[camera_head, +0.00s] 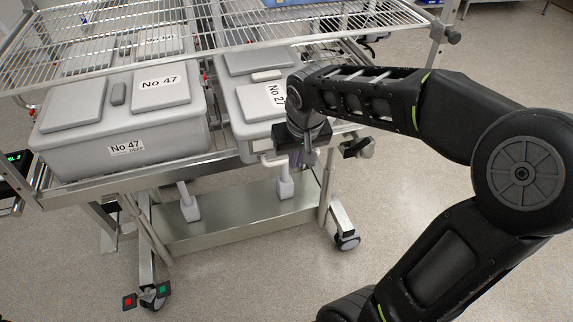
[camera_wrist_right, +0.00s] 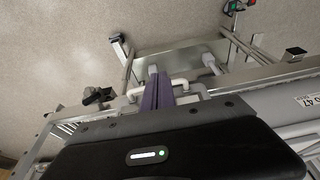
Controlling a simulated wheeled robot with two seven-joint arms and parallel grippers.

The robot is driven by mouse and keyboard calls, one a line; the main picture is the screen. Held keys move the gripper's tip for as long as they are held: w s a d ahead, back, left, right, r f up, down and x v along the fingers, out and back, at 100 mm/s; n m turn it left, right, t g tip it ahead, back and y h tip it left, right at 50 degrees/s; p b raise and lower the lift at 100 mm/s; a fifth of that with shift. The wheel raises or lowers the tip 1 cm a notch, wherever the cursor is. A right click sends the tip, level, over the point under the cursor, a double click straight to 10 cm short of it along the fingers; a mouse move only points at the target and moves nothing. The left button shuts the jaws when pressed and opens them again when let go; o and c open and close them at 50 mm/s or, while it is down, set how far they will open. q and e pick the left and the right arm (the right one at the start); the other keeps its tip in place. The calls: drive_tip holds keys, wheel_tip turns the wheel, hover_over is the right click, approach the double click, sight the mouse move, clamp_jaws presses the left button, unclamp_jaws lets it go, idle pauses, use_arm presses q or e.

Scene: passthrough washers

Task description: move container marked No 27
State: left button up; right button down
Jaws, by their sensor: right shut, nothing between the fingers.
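The grey container with a partly covered label reading "No 2" (camera_head: 248,103) sits on the cart's shelf, right of the No 47 container. My right arm hides its right side and the end of its label. My right gripper (camera_head: 305,157) is at the container's front right, pointing down near its front edge. In the right wrist view, the purple fingers (camera_wrist_right: 157,93) are shut with nothing between them. They overlap a pale bar-shaped handle (camera_wrist_right: 179,83); I cannot tell whether they touch it. My left gripper is not in view.
A grey container marked No 47 (camera_head: 120,140) stands close on the left. A wire rack (camera_head: 230,30) lies above the containers' back part. The steel cart (camera_head: 235,215) has a lower plate and casters. Open floor (camera_head: 250,285) lies in front.

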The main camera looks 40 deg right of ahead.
use_arm(q)
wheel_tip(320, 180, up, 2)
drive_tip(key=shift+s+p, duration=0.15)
drive_tip(key=shift+p, duration=1)
use_arm(e)
drive_tip(key=w+d+f, duration=0.2)
drive_tip(key=w+f, duration=0.4)
drive_tip(key=f, duration=0.3)
drive_tip(key=shift+w+f, duration=0.25)
drive_tip(key=shift+d, duration=0.1)
